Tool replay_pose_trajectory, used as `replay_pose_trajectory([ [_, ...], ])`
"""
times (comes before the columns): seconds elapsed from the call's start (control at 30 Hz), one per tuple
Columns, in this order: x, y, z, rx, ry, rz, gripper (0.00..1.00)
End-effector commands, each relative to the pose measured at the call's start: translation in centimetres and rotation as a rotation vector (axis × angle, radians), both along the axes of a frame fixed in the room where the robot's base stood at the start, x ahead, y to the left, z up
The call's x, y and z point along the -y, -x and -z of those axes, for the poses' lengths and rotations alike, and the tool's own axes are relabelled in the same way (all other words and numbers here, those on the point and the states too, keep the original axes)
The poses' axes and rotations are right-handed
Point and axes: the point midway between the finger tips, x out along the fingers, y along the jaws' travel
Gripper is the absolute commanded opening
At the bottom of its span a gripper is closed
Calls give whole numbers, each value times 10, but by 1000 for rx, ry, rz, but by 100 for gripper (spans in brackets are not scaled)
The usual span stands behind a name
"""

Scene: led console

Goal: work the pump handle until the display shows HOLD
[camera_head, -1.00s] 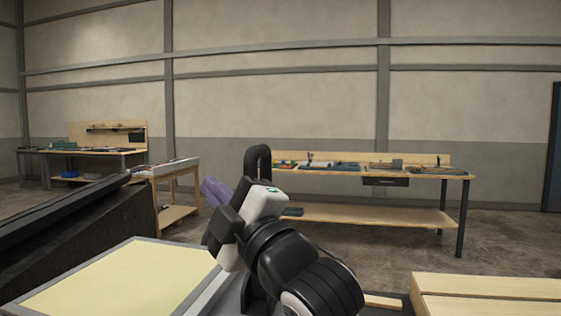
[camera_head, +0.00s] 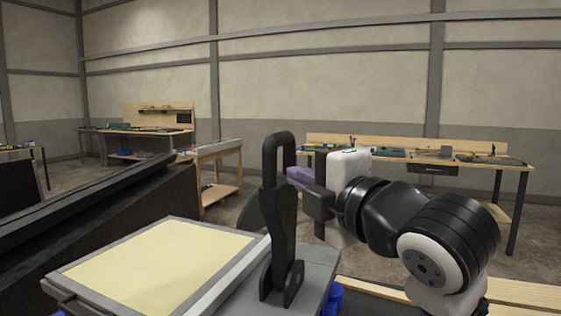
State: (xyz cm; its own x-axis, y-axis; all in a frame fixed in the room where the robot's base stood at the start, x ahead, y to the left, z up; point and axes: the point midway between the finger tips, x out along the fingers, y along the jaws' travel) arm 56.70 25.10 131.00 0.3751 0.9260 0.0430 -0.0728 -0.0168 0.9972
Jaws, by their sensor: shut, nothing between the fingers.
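The pump handle (camera_head: 281,205) is a black lever with a loop at its top. It stands close to upright on a grey base beside a tilted, pale yellow panel (camera_head: 155,265). The panel is blank, and I see no lettering such as HOLD on it. My gripper (camera_head: 300,180), with purple and dark parts at the end of a white and black wrist, is just right of the handle at mid-height. It is shut and empty. The handle partly hides the fingertips, so I cannot tell whether they touch it.
A dark sloped block (camera_head: 110,215) stands left of the panel. Blue round parts (camera_head: 333,298) sit low beside the grey base. Pale planks (camera_head: 530,292) lie at the lower right. A workbench (camera_head: 420,167) with small items stands behind, and bare floor lies between.

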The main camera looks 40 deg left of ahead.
Motion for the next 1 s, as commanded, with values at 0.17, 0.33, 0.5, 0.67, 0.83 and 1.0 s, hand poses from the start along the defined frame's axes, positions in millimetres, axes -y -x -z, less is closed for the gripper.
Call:
replay_pose_trajectory([
  [0.17, -20, -8, -3, -5, 1, -3, 0],
  [0.33, -53, -21, -5, -6, 1, -6, 0],
  [0.5, -87, -34, -7, -5, 2, -4, 0],
  [0.67, -100, -56, -8, -6, 0, 0, 0],
  [0.83, -105, -70, -8, -3, -1, 0, 0],
  [1.0, -107, -74, -7, -2, -1, 0, 0],
])
